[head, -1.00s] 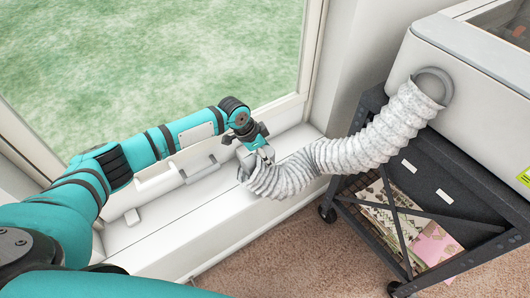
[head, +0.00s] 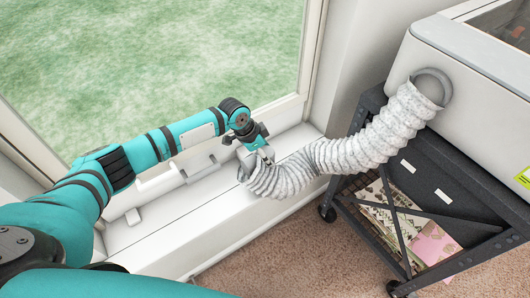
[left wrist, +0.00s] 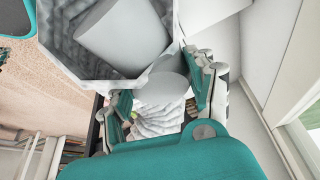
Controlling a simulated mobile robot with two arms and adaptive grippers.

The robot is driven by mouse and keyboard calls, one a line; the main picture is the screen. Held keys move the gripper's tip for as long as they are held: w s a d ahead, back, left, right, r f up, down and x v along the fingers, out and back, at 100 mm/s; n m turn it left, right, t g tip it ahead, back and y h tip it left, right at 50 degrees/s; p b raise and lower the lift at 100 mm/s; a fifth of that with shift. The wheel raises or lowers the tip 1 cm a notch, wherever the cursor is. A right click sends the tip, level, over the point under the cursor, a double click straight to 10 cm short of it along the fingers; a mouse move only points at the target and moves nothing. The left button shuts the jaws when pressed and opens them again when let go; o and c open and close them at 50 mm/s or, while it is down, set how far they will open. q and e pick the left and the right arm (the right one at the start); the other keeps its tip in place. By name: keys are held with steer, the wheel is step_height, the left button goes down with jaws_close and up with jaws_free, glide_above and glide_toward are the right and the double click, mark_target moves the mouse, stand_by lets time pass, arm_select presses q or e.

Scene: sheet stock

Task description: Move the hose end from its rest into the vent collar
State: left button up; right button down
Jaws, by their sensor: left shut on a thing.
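The pale grey ribbed hose (head: 365,148) runs from the white machine at the right down to the window sill. Its near end (head: 262,182) is low over the sill. My left gripper (head: 264,157) is shut on the rim of this hose end. In the left wrist view the wide hose mouth (left wrist: 60,55) fills the top, with a smooth pale cylinder showing inside it, and my left gripper (left wrist: 160,88) is below it. A white fitting (head: 158,186) lies along the sill, left of the gripper. I cannot tell whether it is the collar or the rest. My right gripper is out of view.
A dark metal cart (head: 440,190) with papers on its lower shelf stands under the white machine (head: 470,75). The window (head: 150,60) is behind the arm. The front of the sill (head: 165,240) and the carpet (head: 300,260) are clear.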

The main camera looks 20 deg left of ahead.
arm_select(q)
steer(key=shift+f, duration=0.5)
stand_by(0.4)
steer(key=shift+f+b, duration=0.5)
steer(key=shift+f, duration=0.65)
stand_by(1.5)
steer(key=shift+f, duration=0.25)
stand_by(0.5)
steer(key=shift+s+f, duration=0.2)
steer(key=shift+f, duration=0.05)
stand_by(0.6)
steer(key=o, duration=1.6)
steer(key=shift+w+r, duration=0.1)
steer(key=shift+w, duration=0.05)
steer(key=shift+o, duration=0.2)
steer(key=shift+r, duration=0.1)
